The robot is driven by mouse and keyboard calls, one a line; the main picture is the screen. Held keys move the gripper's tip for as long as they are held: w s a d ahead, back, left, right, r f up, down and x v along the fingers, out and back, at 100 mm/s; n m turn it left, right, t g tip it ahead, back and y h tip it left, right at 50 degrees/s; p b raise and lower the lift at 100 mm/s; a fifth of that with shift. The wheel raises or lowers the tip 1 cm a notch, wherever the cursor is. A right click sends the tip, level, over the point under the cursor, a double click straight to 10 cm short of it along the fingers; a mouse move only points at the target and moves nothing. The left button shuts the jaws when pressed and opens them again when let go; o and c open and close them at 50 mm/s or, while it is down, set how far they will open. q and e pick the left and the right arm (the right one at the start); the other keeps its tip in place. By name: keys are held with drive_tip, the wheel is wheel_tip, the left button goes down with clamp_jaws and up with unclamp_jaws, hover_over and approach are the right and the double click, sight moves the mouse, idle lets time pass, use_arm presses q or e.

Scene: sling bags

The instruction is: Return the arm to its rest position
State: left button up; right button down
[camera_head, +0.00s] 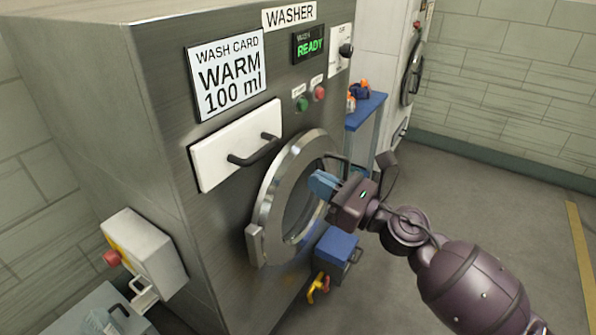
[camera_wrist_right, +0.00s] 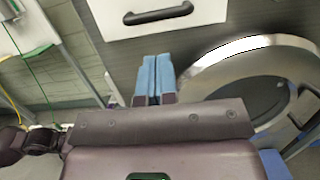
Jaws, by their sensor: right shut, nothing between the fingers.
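My right arm comes in from the lower right in the head view. Its gripper (camera_head: 322,184) has blue fingers and is in front of the washer's round door, covering part of its right side. In the right wrist view the two blue fingers (camera_wrist_right: 155,80) are side by side and shut, with nothing held. The steel washer (camera_head: 160,120) shows a "READY" display (camera_head: 309,46). Its round door (camera_head: 262,205) looks closed. The white drawer (camera_head: 215,160) with a dark handle also looks shut. My left gripper is not in view.
A white box with a red button (camera_head: 150,250) is at lower left, above a grey surface (camera_head: 75,310). A blue box (camera_head: 337,243) is below the door. A blue stand (camera_head: 368,108) with small items is behind the washer. The floor (camera_head: 480,190) at right is clear.

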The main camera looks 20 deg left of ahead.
drive_tip(key=shift+v, duration=2.15)
drive_tip(key=w+d+r+m+t+h, duration=0.3)
drive_tip(key=m+t, duration=0.5)
drive_tip(key=m, duration=1)
drive_tip(key=d+f+m+t+h, duration=0.3)
drive_tip(key=d+f+m+h, duration=0.8)
drive_tip(key=m, duration=0.8)
drive_tip(key=s+d+f+m+g+h, duration=0.1)
drive_tip(key=s+d+f+m, duration=0.3)
drive_tip(key=s, duration=0.5)
drive_tip(key=s+d+f+m+g+h, duration=0.2)
drive_tip(key=s+d+f+m+g, duration=0.1)
drive_tip(key=s+d+f, duration=0.4)
drive_tip(key=s+d+f+m+g+h, duration=0.2)
drive_tip(key=s+d+f+m, duration=0.3)
drive_tip(key=s+f, duration=0.6)
drive_tip(key=shift+s+d+f, duration=0.15)
drive_tip(key=shift+d+f, duration=0.15)
drive_tip(key=shift+d, duration=0.5)
